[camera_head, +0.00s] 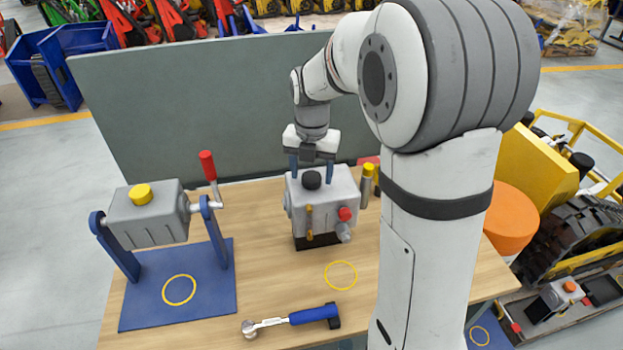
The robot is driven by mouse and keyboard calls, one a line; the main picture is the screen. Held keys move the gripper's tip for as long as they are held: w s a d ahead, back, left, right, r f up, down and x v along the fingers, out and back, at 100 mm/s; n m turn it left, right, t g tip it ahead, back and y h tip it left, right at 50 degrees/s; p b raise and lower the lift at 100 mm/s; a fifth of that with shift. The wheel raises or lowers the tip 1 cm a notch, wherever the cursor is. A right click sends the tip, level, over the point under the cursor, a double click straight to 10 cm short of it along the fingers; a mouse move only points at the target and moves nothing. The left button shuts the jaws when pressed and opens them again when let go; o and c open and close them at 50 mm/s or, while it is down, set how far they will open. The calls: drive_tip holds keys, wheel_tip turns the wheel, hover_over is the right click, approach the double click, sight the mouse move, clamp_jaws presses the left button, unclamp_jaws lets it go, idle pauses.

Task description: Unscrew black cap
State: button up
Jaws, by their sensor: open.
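The black cap (312,180) sits on top of a grey box-shaped unit (330,197) near the back middle of the wooden table. My gripper (311,176) points down over this unit. Its two blue fingers are apart, one on the left and one on the right of the black cap. I cannot tell whether either finger touches the cap. The unit also carries a red knob (345,214) on its front and a yellow-topped cylinder (367,180) at its right side.
A grey box with a yellow cap (141,194) hangs on a blue stand (140,300) at the left, with a red-handled crank (208,166). A blue-handled wrench (295,318) lies at the front. A yellow ring (341,275) marks clear table. A grey-green panel (200,110) stands behind.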

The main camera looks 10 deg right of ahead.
drive_tip(key=m, duration=0.7)
drive_tip(key=shift+m, duration=0.4)
drive_tip(key=m, duration=0.3)
drive_tip(key=shift+m, duration=0.4)
drive_tip(key=m, duration=0.3)
drive_tip(key=shift+m, duration=0.4)
drive_tip(key=m, duration=1.3)
drive_tip(key=shift+c, duration=0.3)
